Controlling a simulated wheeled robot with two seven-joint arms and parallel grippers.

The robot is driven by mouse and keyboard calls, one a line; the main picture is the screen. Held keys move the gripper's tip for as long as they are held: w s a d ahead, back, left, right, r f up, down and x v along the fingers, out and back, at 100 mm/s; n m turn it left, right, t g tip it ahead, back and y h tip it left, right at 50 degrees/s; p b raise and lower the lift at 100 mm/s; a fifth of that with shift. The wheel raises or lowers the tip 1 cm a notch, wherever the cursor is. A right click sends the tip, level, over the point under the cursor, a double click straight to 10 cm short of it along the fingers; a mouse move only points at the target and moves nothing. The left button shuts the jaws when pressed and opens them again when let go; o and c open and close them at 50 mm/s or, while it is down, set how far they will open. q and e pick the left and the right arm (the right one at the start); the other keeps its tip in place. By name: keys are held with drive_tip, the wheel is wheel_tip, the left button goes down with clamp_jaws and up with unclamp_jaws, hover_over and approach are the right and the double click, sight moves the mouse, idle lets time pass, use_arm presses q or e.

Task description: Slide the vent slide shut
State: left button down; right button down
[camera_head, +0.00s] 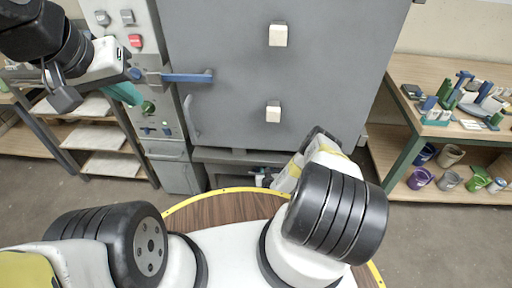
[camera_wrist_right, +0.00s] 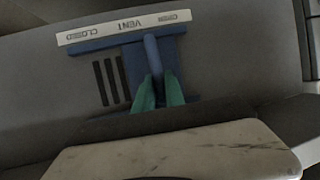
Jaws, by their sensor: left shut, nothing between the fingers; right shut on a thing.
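In the right wrist view, the blue vent slide (camera_wrist_right: 152,58) has an upright handle bar in a blue frame under a white label strip reading CLOSED, VENT and OPEN. The handle is right of the strip's middle, between VENT and the OPEN end. Dark vent slots (camera_wrist_right: 106,82) show uncovered to its left, toward the CLOSED end. My right gripper (camera_wrist_right: 159,92) has its green fingers shut on the handle, one on each side. In the head view my right arm hides that gripper. My left gripper (camera_head: 128,94) is shut and empty in front of the control panel.
The grey kiln door (camera_head: 240,70) has two pale blocks and a blue handle (camera_head: 188,77). The control panel (camera_head: 130,45) has a red switch. A shelf (camera_head: 95,135) stands left; a workbench (camera_head: 450,90) with tools and buckets stands right.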

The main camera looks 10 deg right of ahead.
drive_tip(key=s+d, duration=0.2)
drive_tip(key=d, duration=0.5)
drive_tip(key=c, duration=1.7)
unclamp_jaws()
drive_tip(key=shift+s, duration=0.15)
drive_tip(key=v, duration=0.7)
drive_tip(key=shift+s+r, duration=0.2)
drive_tip(key=shift+s, duration=0.1)
